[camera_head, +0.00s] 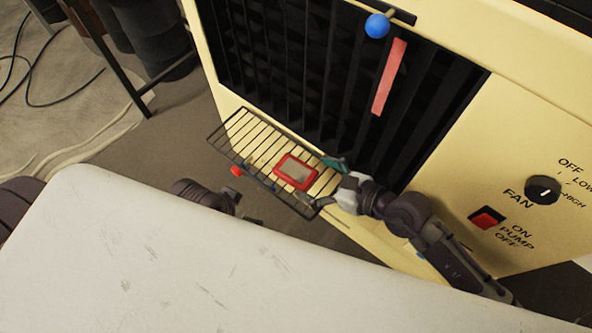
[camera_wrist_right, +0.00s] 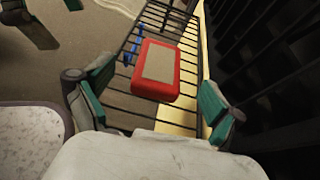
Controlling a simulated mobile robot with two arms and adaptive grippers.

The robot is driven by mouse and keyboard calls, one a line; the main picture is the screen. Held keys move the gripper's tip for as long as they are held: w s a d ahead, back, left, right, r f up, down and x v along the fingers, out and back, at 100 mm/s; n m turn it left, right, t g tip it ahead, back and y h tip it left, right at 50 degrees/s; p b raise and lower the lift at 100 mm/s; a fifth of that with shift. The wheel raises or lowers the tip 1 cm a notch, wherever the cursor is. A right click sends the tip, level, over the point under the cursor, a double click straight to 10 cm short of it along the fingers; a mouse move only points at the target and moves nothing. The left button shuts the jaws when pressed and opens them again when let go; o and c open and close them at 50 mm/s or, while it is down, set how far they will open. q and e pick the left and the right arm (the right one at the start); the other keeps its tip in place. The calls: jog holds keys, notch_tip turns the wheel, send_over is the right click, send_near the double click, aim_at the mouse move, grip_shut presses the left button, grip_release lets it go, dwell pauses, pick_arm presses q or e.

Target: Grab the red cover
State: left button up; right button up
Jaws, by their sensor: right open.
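The red cover (camera_head: 296,171), a red rounded frame around a grey-beige panel, is at the wire rack (camera_head: 232,133) on the front of the cream cooler. My right gripper (camera_head: 327,183) is open and empty, just right of the cover. In the right wrist view the cover (camera_wrist_right: 158,70) lies ahead of my open right fingers (camera_wrist_right: 155,97), roughly centred between them, with no visible contact. My left gripper shows partly at the top left of that view (camera_wrist_right: 55,18), its teal-padded fingers apart and empty. In the head view it is mostly hidden.
The cooler's dark louvres (camera_head: 310,75) rise behind the rack. A red strip (camera_head: 388,77) and a blue ball (camera_head: 377,25) are on them. A small red piece (camera_head: 236,171) is at the rack's front edge. A fan knob (camera_head: 543,190) and a red pump switch (camera_head: 487,218) are at right.

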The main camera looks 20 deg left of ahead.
aim_at(295, 170)
jog(key=b+x, duration=0.1)
jog(key=x, duration=0.4)
jog(key=shift+w+a+f+b, duration=0.2)
jog(key=shift+f+b, duration=0.1)
jog(key=shift+f, duration=0.05)
jog(key=shift+w+a, duration=0.1)
jog(key=shift+a, duration=0.15)
jog(key=shift+c, duration=0.4)
jog(key=c, duration=1.3)
jog(key=shift+c, duration=0.4)
jog(key=shift+r, duration=0.1)
